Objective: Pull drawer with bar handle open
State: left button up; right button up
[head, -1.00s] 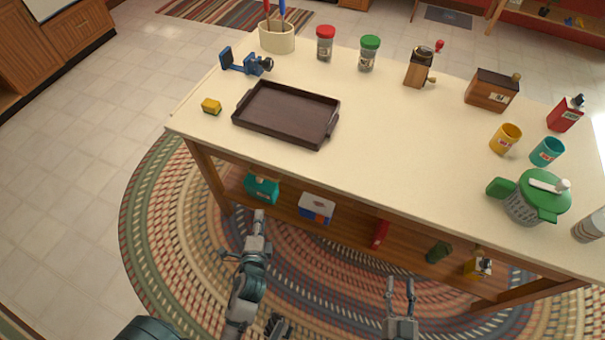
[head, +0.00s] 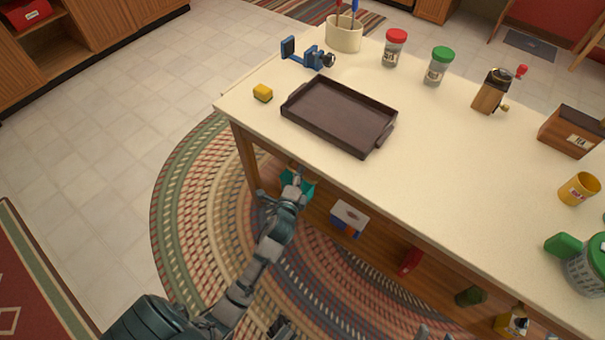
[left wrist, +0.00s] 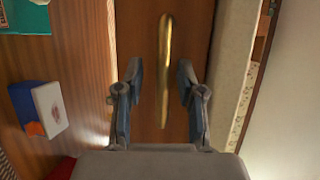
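The drawer (left wrist: 190,30) shows in the left wrist view as a brown wooden front. Its brass bar handle (left wrist: 165,50) runs upright in that picture, between the two fingers of my left gripper. The fingers are apart, and I see no clear contact with the bar. In the head view my left gripper (head: 291,182) is at the table's near side, below the top's edge by the left corner. The handle and drawer front are hidden there. Only the fingertips of my right gripper (head: 434,334) show, apart, at the bottom edge of the head view.
A lower shelf (head: 385,245) holds a teal item (head: 305,187), a white box (head: 349,217) and others. Tiled floor is clear at left.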

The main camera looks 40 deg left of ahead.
pick_arm(q)
jog(key=shift+w+a, duration=0.15)
jog(key=shift+w, duration=0.25)
pick_arm(e)
jog(key=shift+s+d+r+t, duration=0.1)
jog(key=shift+s+r+t, duration=0.15)
jog(key=shift+t, duration=0.05)
pick_arm(q)
grip_shut()
pick_arm(e)
jog(key=shift+w, duration=0.1)
pick_arm(q)
jog(key=shift+s+f, duration=0.1)
jog(key=shift+s, duration=0.05)
